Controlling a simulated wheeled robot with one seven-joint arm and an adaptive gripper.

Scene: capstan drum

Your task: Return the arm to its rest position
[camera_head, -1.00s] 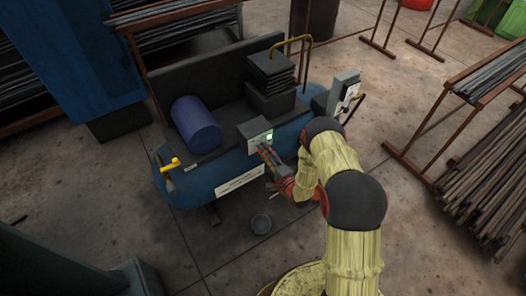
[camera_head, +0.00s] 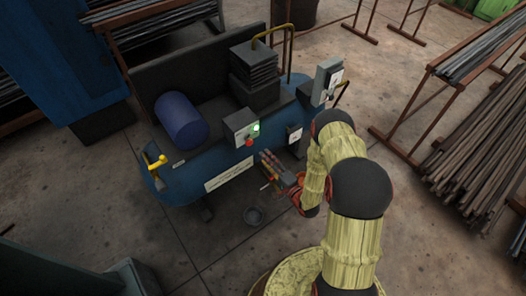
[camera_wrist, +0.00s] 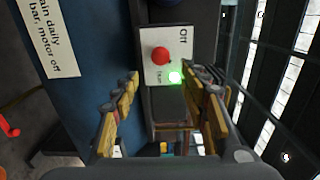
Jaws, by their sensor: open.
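My arm reaches forward from the bottom right of the head view, with yellow sleeves and dark joints. My gripper (camera_head: 272,166) is open and empty in front of the blue machine (camera_head: 190,163), apart from the control box (camera_head: 241,128). The wrist view shows both fingers (camera_wrist: 165,108) spread wide, with nothing between them touching. Beyond them is the box's white panel with a red button (camera_wrist: 160,56) and a lit green lamp (camera_wrist: 174,77).
The machine carries a blue drum (camera_head: 181,121), a dark stack (camera_head: 254,68), a yellow-handled valve (camera_head: 157,162) and a grey switch box (camera_head: 326,80). Racks of bars (camera_head: 480,150) stand to the right.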

